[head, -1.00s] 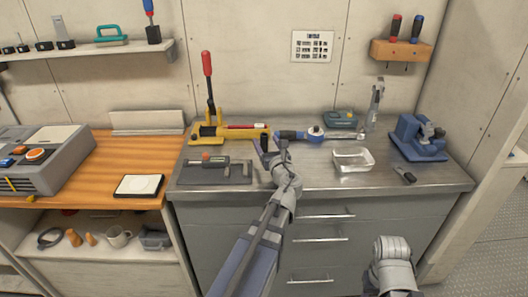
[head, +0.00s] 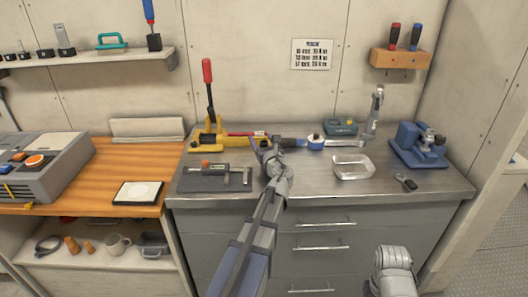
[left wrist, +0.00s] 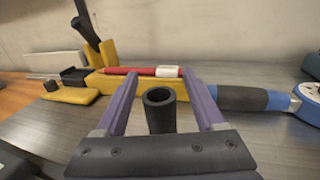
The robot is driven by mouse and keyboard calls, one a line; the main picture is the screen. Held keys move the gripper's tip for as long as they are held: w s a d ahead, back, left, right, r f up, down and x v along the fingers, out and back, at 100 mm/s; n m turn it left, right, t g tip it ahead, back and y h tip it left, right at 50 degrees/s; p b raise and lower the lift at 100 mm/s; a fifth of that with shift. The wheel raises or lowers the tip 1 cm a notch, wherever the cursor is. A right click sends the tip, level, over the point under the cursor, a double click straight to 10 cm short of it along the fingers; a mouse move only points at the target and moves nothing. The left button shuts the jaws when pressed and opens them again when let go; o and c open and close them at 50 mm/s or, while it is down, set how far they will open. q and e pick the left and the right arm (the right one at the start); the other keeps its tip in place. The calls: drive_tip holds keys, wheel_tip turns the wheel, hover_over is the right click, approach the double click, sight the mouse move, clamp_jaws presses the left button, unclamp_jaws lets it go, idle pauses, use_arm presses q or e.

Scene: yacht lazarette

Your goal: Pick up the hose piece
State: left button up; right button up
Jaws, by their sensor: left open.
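The hose piece (left wrist: 160,108) is a short black tube with an open top end, standing upright in the left wrist view. My left gripper (left wrist: 158,80) is open, with one purple finger on each side of the tube. I see a gap between the tube and each finger. The tube's lower end is hidden behind the gripper's dark palm. In the head view my left gripper (head: 266,150) is over the metal bench top, and I cannot make out the tube there. My right gripper is out of view.
A yellow tool with a red lever (head: 208,145) stands just behind the left gripper. A blue-and-grey wrench (head: 294,142) lies close on the right.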

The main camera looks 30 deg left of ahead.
use_arm(q)
drive_tip(key=shift+c, duration=0.3)
clamp_jaws()
idle(0.3)
